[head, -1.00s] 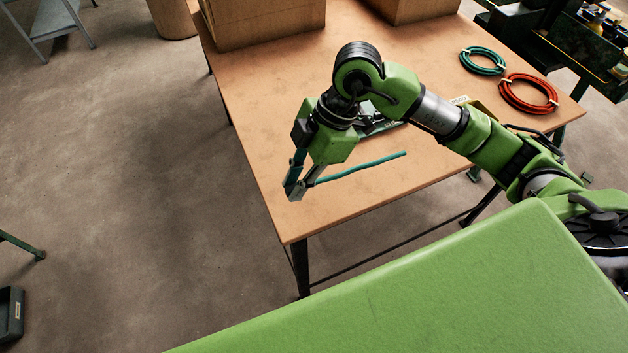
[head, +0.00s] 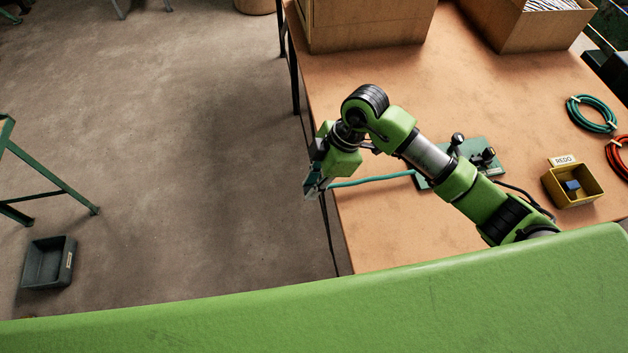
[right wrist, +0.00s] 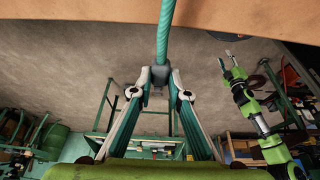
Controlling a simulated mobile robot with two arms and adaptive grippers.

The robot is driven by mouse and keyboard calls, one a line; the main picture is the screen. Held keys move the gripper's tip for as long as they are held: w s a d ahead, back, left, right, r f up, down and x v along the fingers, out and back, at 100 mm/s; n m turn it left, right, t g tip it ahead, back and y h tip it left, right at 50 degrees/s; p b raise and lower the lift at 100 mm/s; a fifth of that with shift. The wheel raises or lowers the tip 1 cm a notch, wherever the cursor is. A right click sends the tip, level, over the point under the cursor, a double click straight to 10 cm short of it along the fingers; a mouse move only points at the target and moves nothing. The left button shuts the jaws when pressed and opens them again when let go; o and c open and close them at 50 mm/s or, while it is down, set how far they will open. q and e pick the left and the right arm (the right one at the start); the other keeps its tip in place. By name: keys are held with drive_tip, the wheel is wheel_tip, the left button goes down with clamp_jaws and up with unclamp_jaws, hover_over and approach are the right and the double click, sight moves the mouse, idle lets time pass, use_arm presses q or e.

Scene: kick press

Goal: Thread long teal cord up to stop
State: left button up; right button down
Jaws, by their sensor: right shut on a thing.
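The teal cord (head: 372,179) runs from my right gripper (head: 312,188) rightward to the left edge of the green press plate (head: 488,152). My arm crosses there, so I cannot tell whether the cord's end is in the press or short of it. My right gripper is shut on the cord, at the table's left edge. In the right wrist view the cord (right wrist: 165,32) runs up from between the fingertips (right wrist: 160,90). My left gripper (right wrist: 226,60) shows at the right of that view, its fingers apart and empty, away from the cord.
On the table (head: 385,235) lie a coiled teal cord (head: 592,114) and a red coil (head: 617,155) at the right. A yellow REDO bin (head: 573,190) holds a blue block. Cardboard boxes (head: 370,25) stand at the back. A grey bin (head: 48,262) is on the floor.

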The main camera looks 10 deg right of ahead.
sight(339, 185)
use_arm(q)
drive_tip(key=shift+r, duration=0.1)
use_arm(e)
drive_tip(key=shift+r, duration=0.15)
drive_tip(key=shift+d+p, duration=0.4)
drive_tip(key=shift+d, duration=0.15)
drive_tip(key=d, duration=0.3)
drive_tip(key=shift+d+p, duration=0.2)
drive_tip(key=shift+p, duration=0.1)
use_arm(q)
drive_tip(key=shift+w+a+r, duration=0.15)
drive_tip(key=shift+w+r, duration=0.05)
drive_tip(key=shift+r, duration=0.2)
drive_tip(key=shift+w+a+r, duration=0.1)
drive_tip(key=shift+w+r, duration=0.05)
drive_tip(key=shift+r, duration=0.25)
use_arm(e)
drive_tip(key=shift+w+d, duration=0.1)
drive_tip(key=shift+d, duration=1.1)
use_arm(q)
drive_tip(key=shift+r+p, duration=0.75)
drive_tip(key=shift+p, duration=0.1)
